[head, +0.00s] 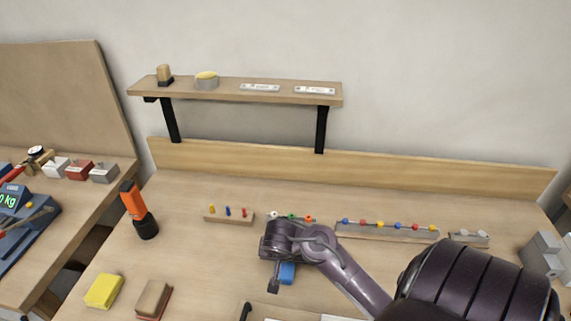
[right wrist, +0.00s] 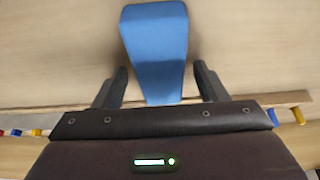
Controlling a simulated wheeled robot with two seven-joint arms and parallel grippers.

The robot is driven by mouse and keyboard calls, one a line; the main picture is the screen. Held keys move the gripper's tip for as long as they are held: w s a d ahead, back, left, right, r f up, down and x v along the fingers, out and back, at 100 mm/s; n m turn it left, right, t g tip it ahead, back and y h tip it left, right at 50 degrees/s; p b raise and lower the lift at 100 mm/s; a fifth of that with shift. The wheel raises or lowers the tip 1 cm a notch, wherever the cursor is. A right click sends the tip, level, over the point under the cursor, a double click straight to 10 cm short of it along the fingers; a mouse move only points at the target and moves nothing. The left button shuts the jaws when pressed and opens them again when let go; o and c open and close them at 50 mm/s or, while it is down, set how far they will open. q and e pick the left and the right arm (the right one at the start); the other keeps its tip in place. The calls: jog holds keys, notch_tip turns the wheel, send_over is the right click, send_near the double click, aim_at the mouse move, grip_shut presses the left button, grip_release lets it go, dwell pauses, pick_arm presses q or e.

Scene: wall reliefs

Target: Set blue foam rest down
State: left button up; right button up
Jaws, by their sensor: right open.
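The blue foam rest (head: 287,273) is on the wooden bench in the head view, partly hidden behind my right gripper (head: 276,280). In the right wrist view the blue foam rest (right wrist: 157,45) is a wedge-like block with its near end between the two dark fingers. My right gripper (right wrist: 160,82) is open, with a visible gap between each finger and the foam. The foam appears to lie on the wood surface; its underside is hidden. My left gripper is not in view.
Behind the gripper stand a peg block (head: 229,217) and a long rail with coloured beads (head: 388,231). A yellow sponge (head: 104,291), a brown block (head: 154,299) and an orange-black flashlight (head: 139,210) are to the left. Grey blocks (head: 541,257) stand far right.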

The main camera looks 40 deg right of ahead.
jog(key=v, duration=1.2)
jog(key=shift+r, duration=0.2)
jog(key=shift+a, duration=0.1)
